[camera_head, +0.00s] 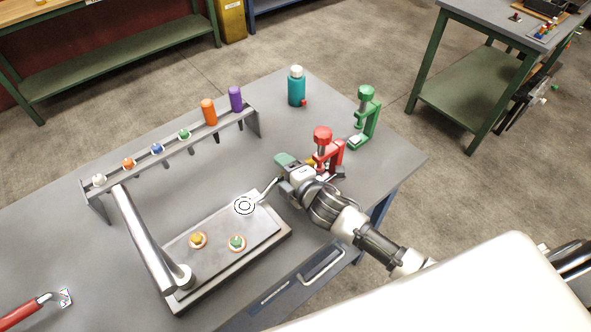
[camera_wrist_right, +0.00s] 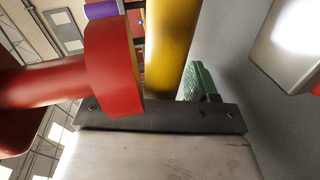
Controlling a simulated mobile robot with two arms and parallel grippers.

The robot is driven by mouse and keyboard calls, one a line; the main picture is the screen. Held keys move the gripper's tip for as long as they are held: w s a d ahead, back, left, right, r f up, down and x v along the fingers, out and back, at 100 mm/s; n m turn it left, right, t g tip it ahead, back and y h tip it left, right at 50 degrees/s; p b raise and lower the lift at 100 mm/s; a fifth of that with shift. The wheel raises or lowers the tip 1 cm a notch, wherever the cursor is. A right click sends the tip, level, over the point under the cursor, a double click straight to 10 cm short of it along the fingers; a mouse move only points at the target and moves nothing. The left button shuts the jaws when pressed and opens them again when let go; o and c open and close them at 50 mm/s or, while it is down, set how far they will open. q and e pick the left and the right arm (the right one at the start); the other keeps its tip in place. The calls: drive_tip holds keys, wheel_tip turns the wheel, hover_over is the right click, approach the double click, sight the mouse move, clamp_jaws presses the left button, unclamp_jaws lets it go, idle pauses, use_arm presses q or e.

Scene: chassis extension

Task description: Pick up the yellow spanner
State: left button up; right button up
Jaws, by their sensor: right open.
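The yellow spanner shows in the head view only as a small yellow piece (camera_head: 311,163) between my right gripper and the red clamp-like stand (camera_head: 324,147). In the right wrist view a smooth yellow bar (camera_wrist_right: 174,45), which looks like the spanner, runs down to the dark edge of my gripper, beside a green finger pad (camera_wrist_right: 201,82). Most of it is hidden. My right gripper (camera_head: 293,170) is open, low beside the red stand. I cannot tell whether the yellow bar lies between the fingers. The left gripper is not in view.
The red stand (camera_wrist_right: 112,68) is very close on the left of the wrist view. A green stand (camera_head: 368,125) and a teal bottle (camera_head: 296,90) are behind. A grey panel with buttons (camera_head: 215,275) and a tool rack (camera_head: 170,152) are left. The table's right edge is near.

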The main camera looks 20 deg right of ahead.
drive_tip(key=shift+w+a, duration=0.1)
drive_tip(key=shift+w, duration=0.1)
drive_tip(key=shift+s, duration=0.1)
clamp_jaws()
drive_tip(key=shift+r, duration=0.15)
